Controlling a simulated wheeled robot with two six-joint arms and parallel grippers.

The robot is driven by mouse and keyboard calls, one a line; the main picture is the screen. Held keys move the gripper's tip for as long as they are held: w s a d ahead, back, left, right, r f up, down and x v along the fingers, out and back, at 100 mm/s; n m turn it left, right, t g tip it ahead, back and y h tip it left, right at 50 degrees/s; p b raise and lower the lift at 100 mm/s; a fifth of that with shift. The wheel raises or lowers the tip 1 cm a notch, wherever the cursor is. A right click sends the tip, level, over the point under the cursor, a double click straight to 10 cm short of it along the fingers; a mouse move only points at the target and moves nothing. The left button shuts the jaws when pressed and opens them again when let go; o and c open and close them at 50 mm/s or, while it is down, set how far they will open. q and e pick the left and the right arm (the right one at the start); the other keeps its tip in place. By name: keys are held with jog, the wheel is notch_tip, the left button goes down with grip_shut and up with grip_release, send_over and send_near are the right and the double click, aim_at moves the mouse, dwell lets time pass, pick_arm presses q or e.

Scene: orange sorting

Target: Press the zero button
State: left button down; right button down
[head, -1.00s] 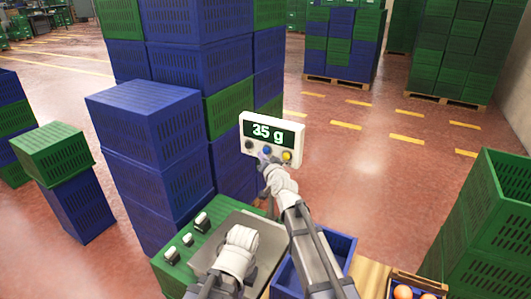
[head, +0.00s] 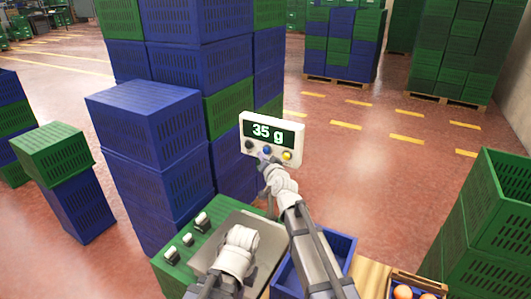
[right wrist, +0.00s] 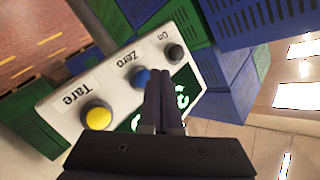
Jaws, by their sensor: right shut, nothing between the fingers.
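The scale's white display panel (head: 272,126) stands upright and reads "35 g". The blue zero button (head: 267,150) is the middle one of three; it also shows in the right wrist view (right wrist: 140,79), under the label "Zero". My right gripper (head: 264,161) is shut and empty, just in front of and below the blue button. In the right wrist view its fingertips (right wrist: 160,74) overlap the right side of the button. I cannot tell whether they touch it. My left arm shows at the bottom, but its gripper cannot be made out.
The yellow tare button (right wrist: 97,116) and the dark on button (right wrist: 174,53) flank the blue one. A grey scale plate (head: 262,226) lies below the panel. Stacked crates (head: 202,75) rise behind and left. A blue crate (head: 343,246) and a box with oranges (head: 425,284) are lower right.

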jog(key=shift+w+d, duration=0.1)
jog(key=shift+w, duration=0.05)
jog(key=shift+w+d, duration=0.15)
jog(key=shift+w, duration=0.1)
jog(key=shift+w+d, duration=0.3)
jog(key=shift+w, duration=0.2)
dwell(1.1)
jog(key=shift+s+a, duration=0.1)
jog(key=shift+s, duration=0.05)
jog(key=shift+s+a, duration=0.4)
jog(key=shift+s, duration=0.35)
jog(key=shift+s+a, duration=0.45)
jog(key=shift+s, duration=0.25)
jog(key=shift+s+a, duration=0.4)
jog(key=shift+s, duration=0.35)
jog(key=shift+s+a, duration=0.45)
jog(key=shift+s, duration=0.25)
